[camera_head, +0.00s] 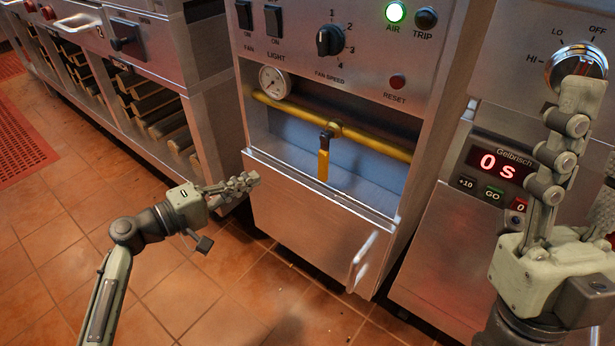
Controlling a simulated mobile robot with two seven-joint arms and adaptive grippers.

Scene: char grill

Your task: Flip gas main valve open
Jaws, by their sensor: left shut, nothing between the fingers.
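The gas main valve has a yellow lever (323,164) on a horizontal yellow gas pipe (375,145). The lever hangs straight down, across the pipe's direction. Both sit in an open recess below the control panel. My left gripper (250,180) is shut and empty, at the left front of the cabinet near the recess's lower left edge. It is left of and lower than the lever, apart from it. My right gripper (580,98) is at the right, in front of a HI/LO/OFF knob (575,62). Its far side is cut off by the picture's edge, so its opening is unclear.
A drop-down panel (310,215) with a handle (362,260) lies below the recess. A pressure gauge (275,82) is on the pipe's left end. Switches and a fan knob (330,40) sit above. A timer (490,165) is at right. Tiled floor is clear at lower left.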

